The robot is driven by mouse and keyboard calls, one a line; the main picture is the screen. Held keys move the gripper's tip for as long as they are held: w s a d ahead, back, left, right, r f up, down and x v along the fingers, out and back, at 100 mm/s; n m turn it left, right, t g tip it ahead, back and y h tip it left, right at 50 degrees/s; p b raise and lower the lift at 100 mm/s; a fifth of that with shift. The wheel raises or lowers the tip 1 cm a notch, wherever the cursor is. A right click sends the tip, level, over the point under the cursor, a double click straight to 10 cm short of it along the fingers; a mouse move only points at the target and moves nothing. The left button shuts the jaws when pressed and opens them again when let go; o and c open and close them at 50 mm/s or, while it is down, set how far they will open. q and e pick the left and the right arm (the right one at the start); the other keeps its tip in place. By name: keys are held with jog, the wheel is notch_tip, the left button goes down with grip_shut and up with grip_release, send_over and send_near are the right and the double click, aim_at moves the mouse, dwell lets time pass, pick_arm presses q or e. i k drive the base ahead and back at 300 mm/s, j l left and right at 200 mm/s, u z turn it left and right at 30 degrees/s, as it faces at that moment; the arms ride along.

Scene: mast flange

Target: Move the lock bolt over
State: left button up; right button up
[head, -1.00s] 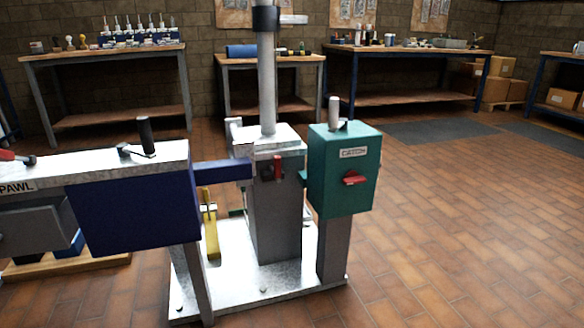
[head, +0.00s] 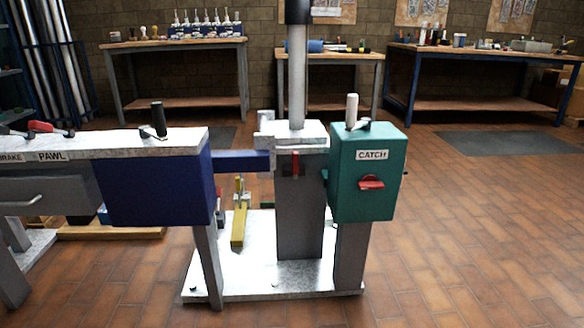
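The mast (head: 297,85) stands upright in a grey flange post (head: 298,205) on a pale metal base plate (head: 265,278). A small red part (head: 295,163) sits on the post's front near its top; I cannot tell whether it is the lock bolt. A green box labelled CATCH (head: 350,190) is right of the post, with a red handle (head: 371,182) on its front and a pale upright lever (head: 352,110) on top. A blue box (head: 155,188) is on the left, with a black lever (head: 158,118) on top. Neither of my grippers is in view.
A long bench with labels PAWL and BRAKE (head: 52,156) runs off the left edge. A yellow lever (head: 239,215) stands behind the blue box. Workbenches (head: 180,45) line the back wall. The tiled floor at right (head: 490,230) is clear.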

aim_at(294, 155)
jog(key=l, duration=0.4)
jog(key=i+l, duration=0.3)
jog(key=i+l+u, duration=0.15)
jog(key=i+l, duration=0.15)
jog(key=l, duration=0.2)
jog(key=i+l+u, duration=0.1)
jog(key=i+l, duration=0.85)
